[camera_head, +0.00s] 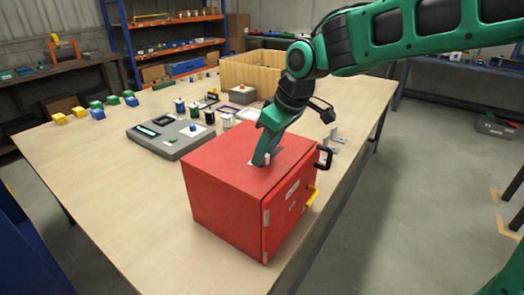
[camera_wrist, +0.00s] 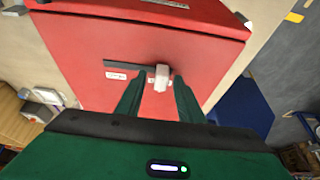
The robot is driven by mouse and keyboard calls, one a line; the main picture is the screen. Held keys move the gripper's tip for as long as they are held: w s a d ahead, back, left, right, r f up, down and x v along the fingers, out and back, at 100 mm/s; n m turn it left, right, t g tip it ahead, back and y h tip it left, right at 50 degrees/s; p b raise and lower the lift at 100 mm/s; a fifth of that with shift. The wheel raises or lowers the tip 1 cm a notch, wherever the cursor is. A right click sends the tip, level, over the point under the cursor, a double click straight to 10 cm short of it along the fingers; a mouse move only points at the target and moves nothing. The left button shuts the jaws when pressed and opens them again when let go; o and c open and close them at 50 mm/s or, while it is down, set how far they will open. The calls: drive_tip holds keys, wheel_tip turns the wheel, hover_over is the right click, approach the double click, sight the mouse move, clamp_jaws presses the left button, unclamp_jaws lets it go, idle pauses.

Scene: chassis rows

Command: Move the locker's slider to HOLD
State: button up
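The red locker (camera_head: 225,170) stands on the table with its top face up. It also fills the upper part of the wrist view (camera_wrist: 80,40). A dark slot (camera_wrist: 125,65) runs across its top, with a white slider knob (camera_wrist: 161,78) at the slot's right end in the wrist view. A small white label (camera_wrist: 116,75) lies below the slot's left end; its text is too small to read. My gripper (camera_head: 265,153) is low over the top face. In the wrist view its fingers (camera_wrist: 159,82) are apart, one on each side of the knob, with gaps showing.
The locker's door has a black handle (camera_head: 324,157) and a yellow handle (camera_head: 312,195). A grey panel (camera_head: 170,138), small bottles and a wooden crate (camera_head: 250,70) stand behind. Coloured blocks (camera_head: 97,113) lie at the far left. The table's near-left part is clear.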

clamp_jaws()
drive_tip(key=w+d, duration=0.1)
drive_tip(key=w, duration=0.1)
drive_tip(key=w+d, duration=0.4)
drive_tip(key=shift+w+d, duration=0.1)
drive_tip(key=shift+w, duration=0.3)
unclamp_jaws()
drive_tip(key=shift+w+d, duration=0.1)
drive_tip(key=v, duration=1)
drive_tip(key=shift+r, duration=0.3)
